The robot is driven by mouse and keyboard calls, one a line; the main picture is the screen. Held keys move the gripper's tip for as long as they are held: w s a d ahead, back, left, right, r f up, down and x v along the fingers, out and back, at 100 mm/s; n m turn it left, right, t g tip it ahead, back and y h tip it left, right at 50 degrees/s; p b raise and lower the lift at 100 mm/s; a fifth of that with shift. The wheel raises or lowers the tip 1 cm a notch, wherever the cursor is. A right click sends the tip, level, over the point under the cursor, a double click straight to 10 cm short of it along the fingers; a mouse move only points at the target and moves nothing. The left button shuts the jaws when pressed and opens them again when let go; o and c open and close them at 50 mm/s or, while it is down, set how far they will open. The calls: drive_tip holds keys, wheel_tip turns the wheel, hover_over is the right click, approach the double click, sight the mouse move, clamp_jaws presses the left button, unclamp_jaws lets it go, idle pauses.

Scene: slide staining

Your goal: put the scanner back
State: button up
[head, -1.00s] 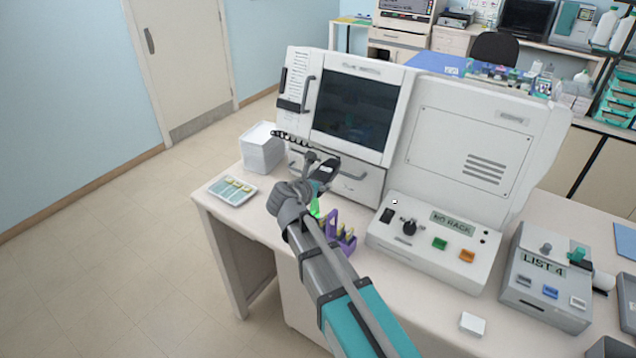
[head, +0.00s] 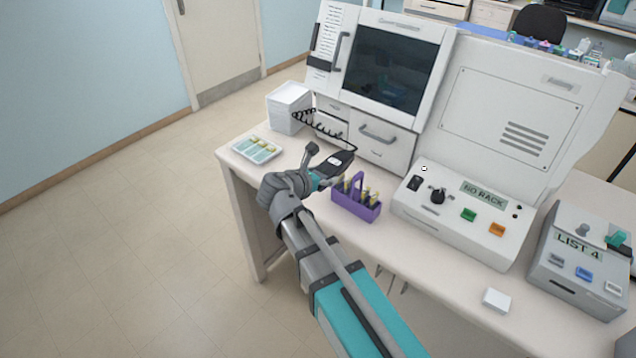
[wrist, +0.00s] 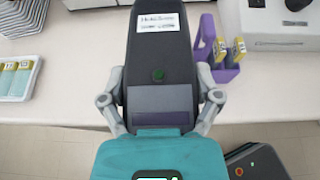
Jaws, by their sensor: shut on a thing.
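I cannot make out an empty holder for the scanner.
The white machine (head: 385,145) stands behind, and the "NO RACK" control box (head: 450,225) is to the right.

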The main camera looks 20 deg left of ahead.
drive_tip(key=shift+s+a+f, duration=0.1)
drive_tip(key=shift+s+f, duration=0.1)
drive_tip(key=shift+s, duration=0.25)
drive_tip(key=w+a+f+b, duration=0.2)
drive_tip(key=w+f+b, duration=0.1)
drive_tip(key=w+a+f+b, duration=0.2)
drive_tip(key=w+f+b, duration=0.1)
drive_tip(key=w, duration=0.1)
drive_tip(key=w+a+f+b, duration=0.2)
drive_tip(key=w+f+b, duration=0.1)
drive_tip(key=w, duration=0.1)
drive_tip(key=shift+w+a, duration=0.25)
drive_tip(key=shift+a, duration=0.1)
idle(0.3)
drive_tip(key=shift+w+a+f+b, duration=0.1)
drive_tip(key=shift+w+f+b, duration=0.1)
drive_tip(key=shift+f+b, duration=0.3)
drive_tip(key=shift+w+a+f+b, duration=0.1)
drive_tip(key=shift+w+f+b, duration=0.05)
drive_tip(key=shift+f+b, duration=1.35)
drive_tip(key=shift+b, duration=0.05)
drive_tip(key=shift+f, duration=0.1)
